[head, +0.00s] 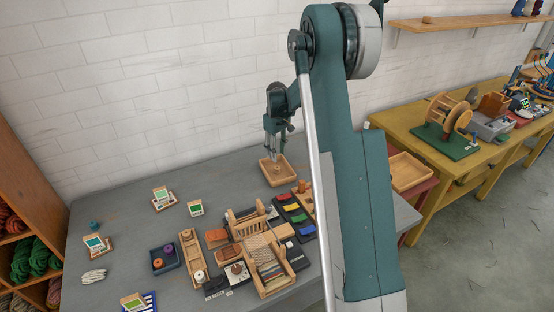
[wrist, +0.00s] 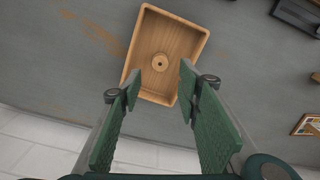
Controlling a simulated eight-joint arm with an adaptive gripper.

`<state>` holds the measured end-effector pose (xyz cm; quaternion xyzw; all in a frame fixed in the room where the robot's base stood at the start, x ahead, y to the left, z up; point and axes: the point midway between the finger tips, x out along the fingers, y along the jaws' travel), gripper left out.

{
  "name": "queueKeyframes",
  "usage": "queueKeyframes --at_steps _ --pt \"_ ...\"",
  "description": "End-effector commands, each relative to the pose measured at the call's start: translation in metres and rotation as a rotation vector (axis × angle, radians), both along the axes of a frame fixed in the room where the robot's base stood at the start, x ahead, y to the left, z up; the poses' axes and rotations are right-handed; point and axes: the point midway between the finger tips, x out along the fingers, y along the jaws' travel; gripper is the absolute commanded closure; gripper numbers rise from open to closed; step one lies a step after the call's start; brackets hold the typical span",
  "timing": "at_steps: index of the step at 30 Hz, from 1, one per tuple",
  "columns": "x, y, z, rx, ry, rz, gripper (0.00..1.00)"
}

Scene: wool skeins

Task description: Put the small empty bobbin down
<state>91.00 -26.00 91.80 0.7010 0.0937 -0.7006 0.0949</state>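The small empty bobbin (wrist: 160,62) is a pale wooden round with a dark centre hole. In the wrist view it sits inside a shallow wooden tray (wrist: 190,37), on the tray's floor and apart from the walls. My gripper (wrist: 160,92) is open, with its two green fingers spread apart and nothing between them. The fingertips point at the tray, and the bobbin lies beyond them. In the head view my gripper (head: 276,157) is over the wooden tray (head: 290,173) at the back of the grey table. The bobbin is very small there.
A small loom (head: 266,265), coloured skeins (head: 292,218) and a dark blue box (head: 165,262) crowd the table's front. A brick wall (head: 150,90) stands behind. A yellow table (head: 410,125) is at right.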

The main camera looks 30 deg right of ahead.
Motion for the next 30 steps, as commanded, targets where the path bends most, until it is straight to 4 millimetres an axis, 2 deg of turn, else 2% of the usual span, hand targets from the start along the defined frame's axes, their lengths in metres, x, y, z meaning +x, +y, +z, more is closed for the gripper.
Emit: queueKeyframes --at_steps 3,10,30 --pt "0.0 0.0 0.017 0.0 0.0 0.0 0.66" --pt "0.0 0.0 0.034 0.0 0.0 0.0 0.66" --pt "0.0 0.0 0.037 0.0 0.0 0.0 0.66"
